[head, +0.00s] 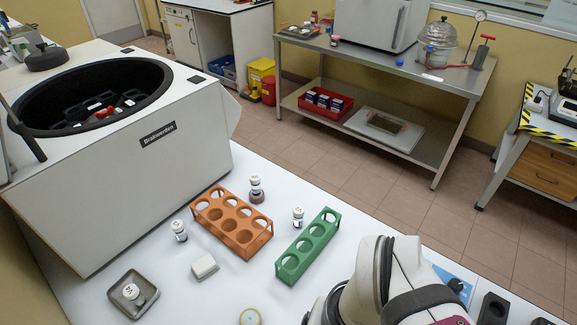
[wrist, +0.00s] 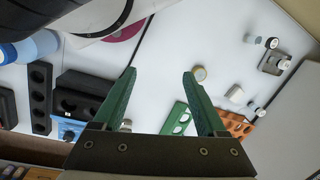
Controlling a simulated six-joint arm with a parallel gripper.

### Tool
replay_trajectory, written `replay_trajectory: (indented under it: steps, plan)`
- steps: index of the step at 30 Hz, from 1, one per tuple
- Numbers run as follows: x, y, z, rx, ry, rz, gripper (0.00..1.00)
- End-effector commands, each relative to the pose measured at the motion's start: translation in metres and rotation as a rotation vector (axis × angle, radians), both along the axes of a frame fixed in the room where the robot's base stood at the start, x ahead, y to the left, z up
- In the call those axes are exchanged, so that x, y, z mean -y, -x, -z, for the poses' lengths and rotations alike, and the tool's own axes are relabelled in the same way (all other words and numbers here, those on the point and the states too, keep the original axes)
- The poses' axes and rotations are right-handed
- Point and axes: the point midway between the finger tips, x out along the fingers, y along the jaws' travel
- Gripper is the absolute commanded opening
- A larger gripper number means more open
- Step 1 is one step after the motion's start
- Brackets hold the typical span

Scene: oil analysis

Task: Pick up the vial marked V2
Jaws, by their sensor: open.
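Several small white-capped vials show in the head view, and their markings are too small to read, so I cannot tell which is V2. One vial (head: 179,231) stands left of the orange rack, one (head: 257,189) is behind it, and one (head: 298,217) is between the orange and green racks. Another vial (head: 133,293) is in the small grey tray. In the wrist view, a vial (wrist: 256,109) is near the orange rack. My gripper (wrist: 159,73) is open, with nothing between its green fingers, apart from the vials. It is out of the head view.
The orange rack (head: 232,222) and green rack (head: 307,246) stand on the white bench. The grey tray (head: 118,296), a white block (head: 204,266) and a yellowish roll (head: 250,317) are in front. A large centrifuge (head: 150,165) blocks the left. Black holders (head: 493,308) are at lower right.

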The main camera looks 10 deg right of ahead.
Motion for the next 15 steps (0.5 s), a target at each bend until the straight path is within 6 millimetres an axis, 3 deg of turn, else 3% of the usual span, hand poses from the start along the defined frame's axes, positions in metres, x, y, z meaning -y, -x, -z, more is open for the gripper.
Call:
replay_trajectory:
  steps: [6, 9, 11, 14, 15]
  plan:
    - [0.001, -0.001, 0.000, -0.003, 0.005, -0.011, 0.74]
    - [0.011, -0.016, -0.003, -0.050, 0.084, -0.187, 0.74]
    - [0.022, -0.041, -0.003, -0.108, 0.184, -0.419, 0.74]
    - [0.031, -0.108, 0.003, -0.245, 0.397, -0.924, 0.74]
    - [0.027, -0.139, 0.010, -0.307, 0.484, -1.126, 0.74]
